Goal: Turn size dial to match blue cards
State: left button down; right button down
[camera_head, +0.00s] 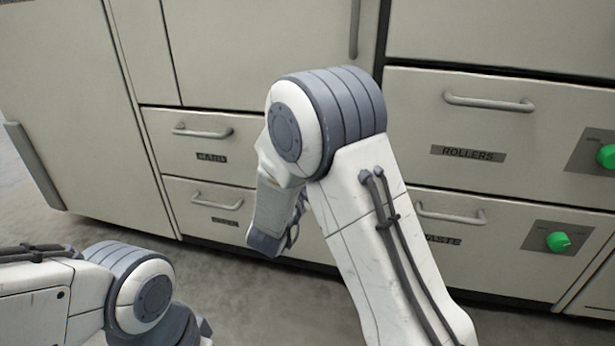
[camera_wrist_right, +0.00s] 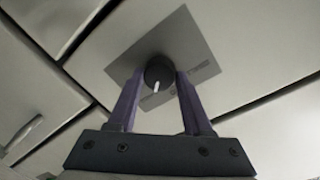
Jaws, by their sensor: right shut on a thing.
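A dark round dial (camera_wrist_right: 160,70) with a white pointer mark sits on a grey plate (camera_wrist_right: 190,38) in the right wrist view. The pointer is directed down toward the gripper's base in that picture. The plate's lettering is partly covered and I cannot read it in full. My right gripper (camera_wrist_right: 160,82) is shut on the dial, one purple finger on each side. In the head view my right arm hides the dial. My left arm shows at the lower left, but its gripper is out of frame. No blue cards are in view.
Pale drawers with bar handles line the cabinet front, among them one labelled ROLLERS (camera_head: 465,120) and one labelled WASTE (camera_head: 455,235). Green knobs (camera_head: 558,242) sit on grey plates at the right. Bare floor (camera_head: 285,310) lies below the cabinets.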

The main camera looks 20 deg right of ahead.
jog(key=shift+f, duration=0.1)
jog(key=shift+c, duration=1.6)
grip_release()
jog(key=p+v, duration=0.4)
jog(key=v, duration=0.6)
jog(key=shift+s+p, duration=0.2)
jog(key=shift+p, duration=0.2)
jog(key=shift+a, duration=0.15)
